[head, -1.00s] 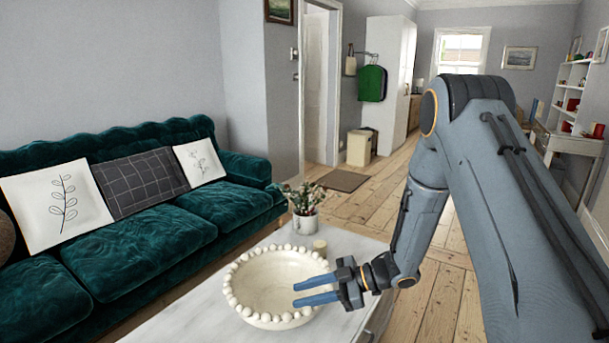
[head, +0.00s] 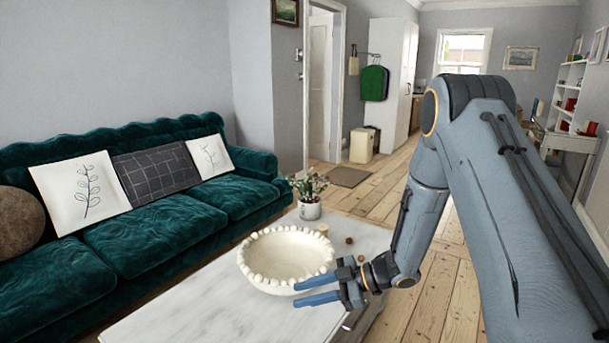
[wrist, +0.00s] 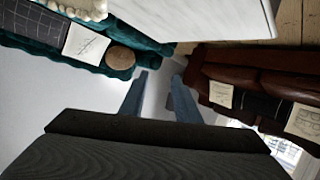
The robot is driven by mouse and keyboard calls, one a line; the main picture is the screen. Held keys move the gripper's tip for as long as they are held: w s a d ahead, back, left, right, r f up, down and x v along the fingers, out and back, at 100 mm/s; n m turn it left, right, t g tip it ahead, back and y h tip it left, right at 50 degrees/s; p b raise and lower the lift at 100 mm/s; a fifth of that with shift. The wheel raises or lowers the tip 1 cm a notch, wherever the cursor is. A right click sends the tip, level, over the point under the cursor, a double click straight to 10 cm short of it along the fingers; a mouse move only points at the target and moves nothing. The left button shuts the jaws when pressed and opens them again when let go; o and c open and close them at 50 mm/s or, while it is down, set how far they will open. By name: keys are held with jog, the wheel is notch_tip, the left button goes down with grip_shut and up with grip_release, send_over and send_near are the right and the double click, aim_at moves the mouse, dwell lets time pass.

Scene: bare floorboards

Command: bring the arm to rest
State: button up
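My arm reaches in from the right of the head view, bent at the elbow. My gripper (head: 296,294) is open, its two blue fingers apart with nothing visible between them. It points left, in front of a cream bowl with a beaded rim (head: 287,258) on the marble-topped coffee table (head: 190,311). The upper finger overlaps the bowl's near side in the picture; I cannot tell whether they touch. In the wrist view the two fingers (wrist: 160,80) also stand apart and empty.
A potted plant (head: 310,197) and small brown balls (head: 349,240) are on the table. A green velvet sofa (head: 160,225) with cushions stands left. A brown leather sofa (wrist: 260,75) shows in the wrist view. Floorboards (head: 440,305) are open right of the table.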

jog(key=w+d+r+m+t+h+b, duration=0.25)
jog(key=w+d+m+t+h, duration=0.2)
jog(key=w, duration=0.45)
jog(key=s+d+r+m+t+h+b, duration=0.25)
jog(key=d+r+m+h, duration=0.25)
jog(key=d+h, duration=0.25)
jog(key=s+d+m+g+h+b, duration=0.1)
jog(key=s+m+g+b, duration=0.55)
jog(key=s, duration=2.25)
jog(key=s+d+r+m+g+p, duration=0.1)
jog(key=d+r+m+p, duration=0.2)
jog(key=p, duration=1.2)
jog(key=d+r, duration=0.3)
jog(key=shift+s+r+m+g+h, duration=0.2)
jog(key=shift+r+m+g+h, duration=0.1)
jog(key=shift+m+g, duration=0.1)
